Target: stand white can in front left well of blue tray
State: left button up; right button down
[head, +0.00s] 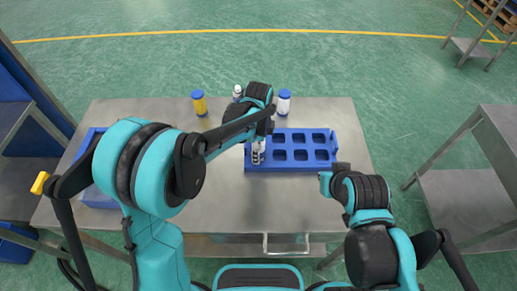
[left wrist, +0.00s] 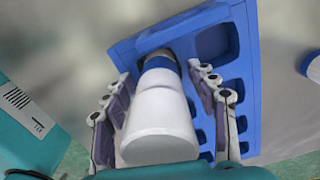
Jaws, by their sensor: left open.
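The blue tray (head: 335,152) lies on the steel table, with two rows of square wells. The white can (left wrist: 160,122) is between the fingers of my left gripper (left wrist: 165,105), its far end with a blue band at a well near the tray's corner. In the head view, the can (head: 257,150) is at the tray's left end, partly hidden by the gripper. The left gripper's fingers are apart, one on each side of the can. How deep the can sits is hidden. My right gripper (head: 334,174) is right of the tray, its fingers unclear.
A yellow bottle (head: 199,104), a white bottle with a blue cap (head: 284,104) and another small white bottle (head: 237,92) stand behind the tray. A blue bin (head: 95,194) is at the table's left, partly behind my left arm. The table's front middle is clear.

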pick_arm(q)
jog(key=shift+r, duration=0.2)
notch_tip(320, 180, up, 11)
jog(key=p, duration=0.3)
jog(key=shift+f, duration=0.1)
jog(key=shift+r, duration=0.6)
jog(key=shift+a, duration=0.15)
jog(key=s+a+r+n+t, duration=0.2)
jog(key=s+a+n+t, duration=0.5)
jog(key=s+a+n, duration=0.9)
jog(key=a+n, duration=0.1)
jog(key=n, duration=0.3)
jog(key=shift+s+a, duration=0.3)
jog(key=shift+s, duration=0.05)
